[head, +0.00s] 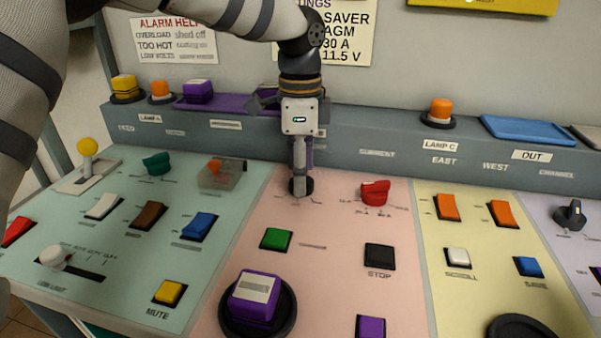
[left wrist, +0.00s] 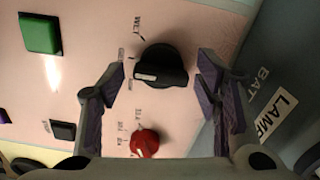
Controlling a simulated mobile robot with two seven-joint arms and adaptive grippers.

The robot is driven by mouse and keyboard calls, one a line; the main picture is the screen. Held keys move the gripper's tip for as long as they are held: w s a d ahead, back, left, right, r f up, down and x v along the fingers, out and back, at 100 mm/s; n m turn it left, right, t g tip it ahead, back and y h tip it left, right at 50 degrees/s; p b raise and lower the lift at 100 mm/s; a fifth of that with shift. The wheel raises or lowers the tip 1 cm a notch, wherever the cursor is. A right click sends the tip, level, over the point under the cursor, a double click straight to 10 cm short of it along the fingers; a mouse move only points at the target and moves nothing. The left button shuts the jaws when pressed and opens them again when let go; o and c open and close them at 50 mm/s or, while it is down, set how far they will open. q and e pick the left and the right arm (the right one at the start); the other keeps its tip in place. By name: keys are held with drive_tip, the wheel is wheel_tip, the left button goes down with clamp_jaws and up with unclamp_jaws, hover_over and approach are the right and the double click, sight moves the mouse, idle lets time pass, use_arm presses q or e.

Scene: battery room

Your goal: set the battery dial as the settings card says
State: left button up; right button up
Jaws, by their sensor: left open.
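The battery dial is a black knob (left wrist: 160,67) with a pale mark at one end, on the pink panel, seen in the left wrist view. A label there reads WET; the other small labels near it are too blurred to read. In the head view the knob (head: 301,187) is mostly behind my left gripper (head: 299,160), which points down over it. In the left wrist view my left gripper (left wrist: 161,68) is open, its fingers on either side of the knob with gaps. The settings card (head: 345,40) on the wall is partly covered by my arm; SAVER, AGM, 30 A and 11.5 V show.
A red dial (head: 375,192) sits right of the black knob. A green button (head: 276,239) and a black STOP button (head: 379,256) are nearer. A covered switch (head: 222,173) stands to the left. The raised ledge (head: 350,150) runs behind the panel.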

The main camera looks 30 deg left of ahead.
use_arm(q)
drive_tip(key=shift+f, duration=0.65)
drive_tip(key=shift+w, duration=0.1)
drive_tip(key=c, duration=1)
drive_tip(key=shift+c, duration=0.2)
use_arm(e)
drive_tip(key=shift+w, duration=0.1)
use_arm(q)
drive_tip(key=shift+r, duration=0.1)
drive_tip(key=shift+r+n+p, duration=0.1)
drive_tip(key=shift+n+p, duration=0.25)
drive_tip(key=shift+n, duration=3.95)
use_arm(e)
drive_tip(key=shift+w+r+t, duration=0.4)
drive_tip(key=shift+w+r, duration=0.35)
drive_tip(key=shift+w, duration=0.05)
use_arm(q)
drive_tip(key=shift+n, duration=0.3)
